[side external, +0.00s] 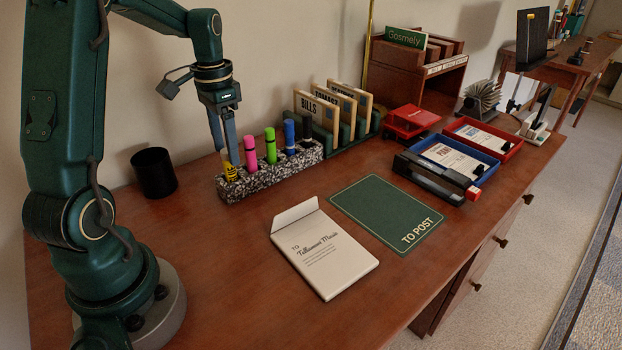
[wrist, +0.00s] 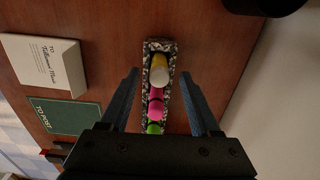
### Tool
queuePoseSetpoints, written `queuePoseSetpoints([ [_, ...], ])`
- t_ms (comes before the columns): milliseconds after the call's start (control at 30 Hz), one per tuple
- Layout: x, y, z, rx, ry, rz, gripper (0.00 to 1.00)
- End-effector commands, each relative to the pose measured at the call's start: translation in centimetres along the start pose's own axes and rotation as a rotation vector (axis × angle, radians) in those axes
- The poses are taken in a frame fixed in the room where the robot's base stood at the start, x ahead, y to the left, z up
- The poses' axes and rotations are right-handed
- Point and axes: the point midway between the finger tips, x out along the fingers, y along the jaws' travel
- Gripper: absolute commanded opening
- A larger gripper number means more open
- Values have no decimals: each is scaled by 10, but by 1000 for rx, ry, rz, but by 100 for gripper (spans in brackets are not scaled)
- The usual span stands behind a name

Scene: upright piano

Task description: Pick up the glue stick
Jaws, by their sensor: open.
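The glue stick, a yellow tube with dark lettering (side external: 230,172), stands in the left end slot of a speckled holder (side external: 232,190). In the wrist view its pale top and yellow side (wrist: 159,72) show at the far end of the holder (wrist: 150,47). My gripper (side external: 229,155) points down over that end, its fingers around the upper part of the glue stick. In the wrist view my gripper (wrist: 160,76) is open, with one finger on each side of the glue stick and a gap visible on both sides. The glue stick's lower part is hidden inside the holder.
A pink marker (side external: 250,150), a green marker (side external: 270,142), a blue marker (side external: 289,132) and a dark one share the holder. A black cup (side external: 154,173) stands to the left. An envelope (side external: 322,252) and green mat (side external: 388,214) lie in front. A file rack (side external: 345,112) is behind.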

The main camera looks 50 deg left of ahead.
Motion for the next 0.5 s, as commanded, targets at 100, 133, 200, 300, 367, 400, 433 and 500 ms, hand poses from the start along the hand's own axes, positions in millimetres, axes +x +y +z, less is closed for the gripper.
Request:
queuePoseSetpoints([
  [100,17,1,1,1,-5,4,64],
  [133,21,1,1,1,-4,3,64],
  [200,28,1,1,0,-3,2,64],
  [300,35,1,0,0,-2,0,64],
  [367,38,1,0,0,-1,0,64],
  [400,38,1,0,0,0,-1,64],
  [433,38,1,0,1,0,-1,64],
  [500,38,1,0,1,1,-1,64],
])
